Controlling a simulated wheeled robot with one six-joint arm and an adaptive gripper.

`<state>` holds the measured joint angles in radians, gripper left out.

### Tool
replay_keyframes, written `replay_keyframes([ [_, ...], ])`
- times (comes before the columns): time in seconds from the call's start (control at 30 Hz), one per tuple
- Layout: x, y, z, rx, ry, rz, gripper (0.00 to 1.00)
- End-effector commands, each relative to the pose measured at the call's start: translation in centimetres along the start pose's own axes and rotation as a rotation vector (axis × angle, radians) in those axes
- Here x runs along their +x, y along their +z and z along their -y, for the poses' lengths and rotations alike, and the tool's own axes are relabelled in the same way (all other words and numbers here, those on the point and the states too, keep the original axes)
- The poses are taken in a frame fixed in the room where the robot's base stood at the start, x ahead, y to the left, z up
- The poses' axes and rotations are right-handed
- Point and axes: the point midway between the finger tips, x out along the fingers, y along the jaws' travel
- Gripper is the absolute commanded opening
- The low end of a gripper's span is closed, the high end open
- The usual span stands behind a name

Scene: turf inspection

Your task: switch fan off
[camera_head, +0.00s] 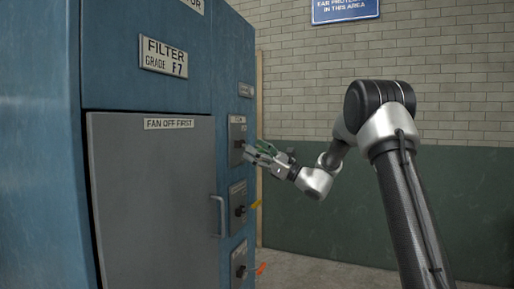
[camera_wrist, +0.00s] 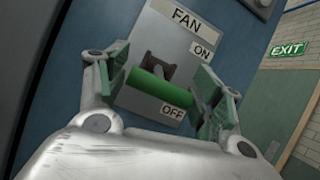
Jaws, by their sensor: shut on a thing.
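The fan switch shows in the wrist view as a grey plate (camera_wrist: 188,48) marked FAN, with ON higher and OFF lower. Its green bar handle (camera_wrist: 156,93) sits on a dark lever below the middle of the plate, close to the OFF label. My gripper (camera_wrist: 165,87) has a finger at each end of the bar and is shut on it. In the head view my gripper (camera_head: 252,152) reaches the top switch plate (camera_head: 237,125) on the cabinet's right face; its fingers partly hide the handle there.
The blue cabinet (camera_head: 155,95) has a grey door (camera_head: 150,205) marked FAN OFF FIRST, with a handle (camera_head: 219,215). Two more switch plates, a middle one (camera_head: 238,192) and a lower one (camera_head: 239,255), lie below my gripper. A brick wall stands behind; open floor shows right of the cabinet.

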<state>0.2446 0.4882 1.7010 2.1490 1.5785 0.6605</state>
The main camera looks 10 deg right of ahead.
Motion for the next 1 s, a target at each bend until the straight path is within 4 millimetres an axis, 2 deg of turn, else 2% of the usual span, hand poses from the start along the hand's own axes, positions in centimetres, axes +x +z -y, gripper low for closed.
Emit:
replay_keyframes([
  [0.03, -0.12, -0.54, -0.02, 0.005, -0.008, 0.027, 0.24],
  [0.4, -0.1, -1.33, -0.24, -0.001, -0.036, 0.179, 0.24],
  [0.93, -0.08, -1.46, -0.27, -0.002, -0.041, 0.204, 0.24],
  [0.97, -0.08, -1.46, -0.28, -0.002, -0.041, 0.204, 0.68],
  [1.0, -0.07, -1.46, -0.28, -0.002, -0.041, 0.203, 0.76],
])
